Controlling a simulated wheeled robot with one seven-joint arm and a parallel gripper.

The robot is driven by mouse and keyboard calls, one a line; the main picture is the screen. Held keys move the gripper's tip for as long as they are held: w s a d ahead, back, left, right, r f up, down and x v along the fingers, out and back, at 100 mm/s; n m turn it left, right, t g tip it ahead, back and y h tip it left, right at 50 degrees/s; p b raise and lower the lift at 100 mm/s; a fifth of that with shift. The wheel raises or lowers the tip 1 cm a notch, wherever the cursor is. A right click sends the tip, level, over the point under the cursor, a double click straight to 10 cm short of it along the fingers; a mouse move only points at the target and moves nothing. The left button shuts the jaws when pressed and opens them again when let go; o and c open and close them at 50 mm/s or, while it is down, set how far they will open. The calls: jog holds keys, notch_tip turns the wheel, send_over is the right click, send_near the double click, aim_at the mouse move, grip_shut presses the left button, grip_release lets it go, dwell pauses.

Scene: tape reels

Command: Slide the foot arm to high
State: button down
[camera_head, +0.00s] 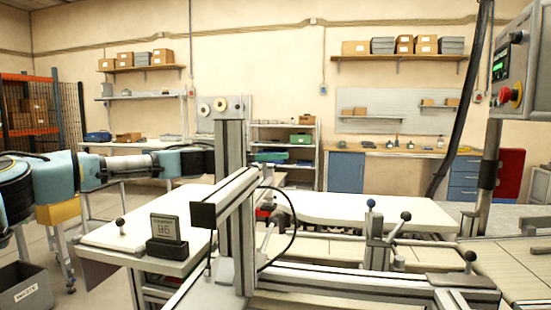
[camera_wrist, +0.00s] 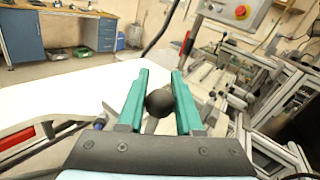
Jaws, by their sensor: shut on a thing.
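In the wrist view, my gripper (camera_wrist: 160,73) has its two teal fingers on either side of a black ball knob (camera_wrist: 159,104), shut on it. A pale stem shows just below the knob. What the knob belongs to is mostly hidden by the gripper, so I cannot tell how far along its travel the foot arm stands. In the head view, my arm reaches in from the left and passes behind the machine's upright post (camera_head: 231,150), which hides my gripper and the held knob. No high or low mark is readable.
A horizontal beam (camera_head: 232,195) juts from the post towards the camera. A small sign (camera_head: 166,228) stands on the white left table (camera_head: 190,195). Ball-topped levers (camera_head: 371,204) stand at the right. A control box (camera_head: 515,65) hangs upper right. A grey waste bin (camera_head: 25,288) is lower left.

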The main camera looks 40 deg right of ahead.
jog(key=shift+r+p, duration=0.85)
jog(key=shift+r, duration=1.15)
jog(key=c, duration=0.9)
grip_release()
jog(key=shift+r, duration=0.1)
jog(key=o, duration=0.3)
jog(key=shift+f, duration=0.2)
jog(key=b+v, duration=0.3)
jog(key=v, duration=0.7)
jog(key=shift+w+a, duration=0.1)
jog(key=shift+a, duration=0.3)
